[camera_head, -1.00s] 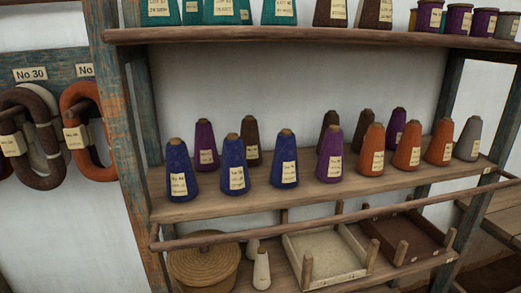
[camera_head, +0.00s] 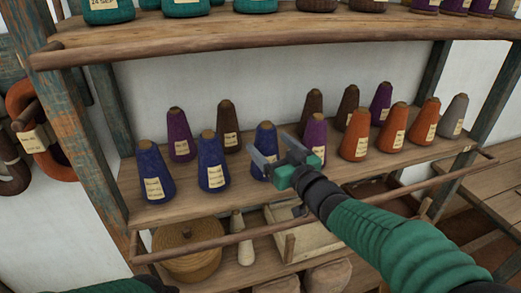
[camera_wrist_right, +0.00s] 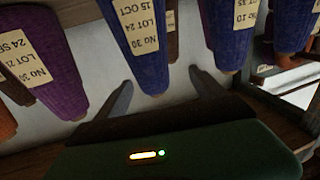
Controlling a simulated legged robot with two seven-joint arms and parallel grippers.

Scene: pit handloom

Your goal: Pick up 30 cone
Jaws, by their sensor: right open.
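Cones stand upright on the middle shelf (camera_head: 290,173). My right gripper (camera_head: 270,150) is open and empty in front of the rightmost of three blue cones (camera_head: 264,134), partly hiding it. In the right wrist view this blue cone (camera_wrist_right: 151,70) appears upside down between the spread fingers (camera_wrist_right: 162,92), its label reading No 30, LOT 24. Contact cannot be told. A purple cone (camera_head: 316,133) stands just right of the gripper; its label also reads No 30 in the wrist view (camera_wrist_right: 45,60). Two more blue cones (camera_head: 213,162) (camera_head: 154,172) stand to the left.
Brown (camera_head: 228,128), orange (camera_head: 357,136) and grey (camera_head: 453,117) cones share the shelf. A lidded basket (camera_head: 190,258) sits below. The upper shelf (camera_head: 250,31) overhangs the cones.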

